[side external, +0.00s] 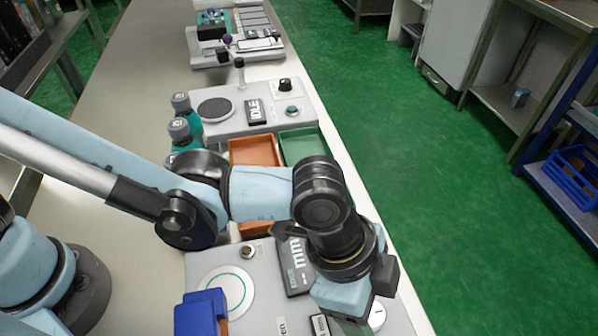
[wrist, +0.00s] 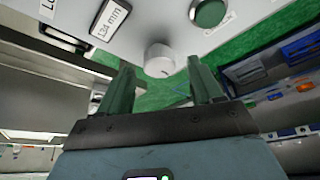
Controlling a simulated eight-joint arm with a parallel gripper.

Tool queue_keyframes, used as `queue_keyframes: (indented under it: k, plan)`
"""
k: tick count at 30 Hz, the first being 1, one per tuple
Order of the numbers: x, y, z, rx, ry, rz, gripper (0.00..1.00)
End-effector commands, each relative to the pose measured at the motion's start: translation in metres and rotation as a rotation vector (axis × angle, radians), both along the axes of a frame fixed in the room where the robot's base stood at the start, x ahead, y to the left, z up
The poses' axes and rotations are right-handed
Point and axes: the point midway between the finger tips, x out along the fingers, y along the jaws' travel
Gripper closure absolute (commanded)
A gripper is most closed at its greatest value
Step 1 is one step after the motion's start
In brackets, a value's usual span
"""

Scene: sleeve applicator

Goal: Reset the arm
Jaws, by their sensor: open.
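My gripper (wrist: 160,68) is open, with its two green fingers apart and nothing between them in the wrist view. Beyond the fingertips is a white knob (wrist: 158,58) on a pale grey panel; I cannot tell whether the fingers touch it. In the side view my gripper's body (side external: 343,296) hangs low over the right edge of the near grey machine (side external: 205,268). The fingers are hidden there. A white knob (side external: 377,315) shows partly beside the gripper body. A green button (wrist: 209,13) and a "124 mm" display (wrist: 110,18) sit near the knob in the wrist view.
A blue block (side external: 201,313) stands on the near machine by a white round plate (side external: 226,288). Behind my arm are an orange tray (side external: 254,151), a green tray (side external: 303,146), teal bottles (side external: 183,106) and a machine reading "IDLE" (side external: 256,110). The green floor right is clear.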

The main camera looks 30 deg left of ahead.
Motion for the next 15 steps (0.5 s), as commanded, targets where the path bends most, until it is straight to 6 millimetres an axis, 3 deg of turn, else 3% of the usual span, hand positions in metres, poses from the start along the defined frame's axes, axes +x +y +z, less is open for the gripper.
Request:
queue_keyframes:
  k: [6,15]
  plan:
    - [0.0003,-0.0047,-0.0116,0.000,0.000,-0.002,0.35]
    - [0.0005,-0.0042,-0.0106,0.000,0.000,-0.016,0.35]
